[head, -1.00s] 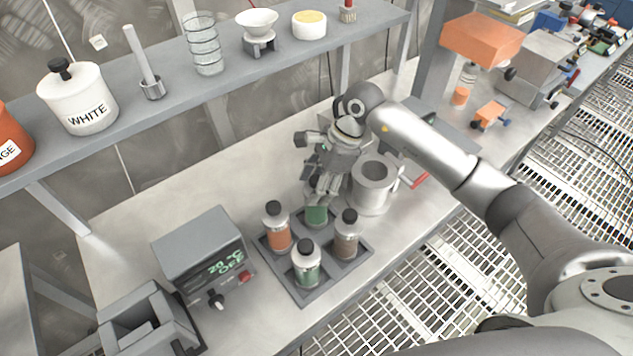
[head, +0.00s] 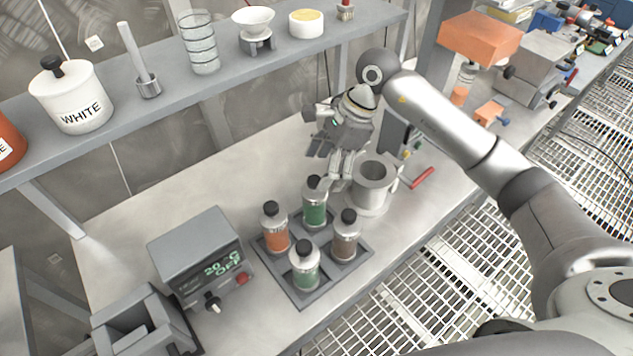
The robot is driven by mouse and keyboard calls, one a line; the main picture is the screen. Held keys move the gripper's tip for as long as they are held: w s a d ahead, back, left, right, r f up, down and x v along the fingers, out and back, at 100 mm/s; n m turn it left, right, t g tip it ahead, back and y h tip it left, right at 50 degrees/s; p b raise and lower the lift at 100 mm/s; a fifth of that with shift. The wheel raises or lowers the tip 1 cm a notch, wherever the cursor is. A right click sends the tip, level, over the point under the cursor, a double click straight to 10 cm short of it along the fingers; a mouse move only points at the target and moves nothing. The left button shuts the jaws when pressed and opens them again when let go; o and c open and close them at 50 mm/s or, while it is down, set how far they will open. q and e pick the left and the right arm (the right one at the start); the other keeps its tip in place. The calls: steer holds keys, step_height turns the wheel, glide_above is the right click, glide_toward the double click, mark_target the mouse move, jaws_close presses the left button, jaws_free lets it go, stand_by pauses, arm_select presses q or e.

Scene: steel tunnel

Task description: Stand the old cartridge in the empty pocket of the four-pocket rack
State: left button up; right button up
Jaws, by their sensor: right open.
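The four-pocket rack (head: 312,287) is a dark grey tray on the bench, with a black-capped cartridge standing upright in each pocket. The back pocket holds a green cartridge (head: 315,206). The others hold an orange one (head: 274,230), a brown-grey one (head: 345,238) and a second green one (head: 304,268). No mark tells me which is the old one. My right gripper (head: 331,168) is open and empty, just above and behind the back green cartridge. It looks clear of the cap. My left gripper is out of view.
A grey metal pot (head: 374,184) stands close to the right of my right gripper. A heater box (head: 201,257) reading 20 °C OFF stands left of the rack. A shelf with jars (head: 74,98) runs above. A red-handled tool (head: 423,178) lies near the bench edge.

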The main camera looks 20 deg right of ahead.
steer(key=b+v, duration=0.1)
steer(key=v, duration=0.5)
stand_by(0.4)
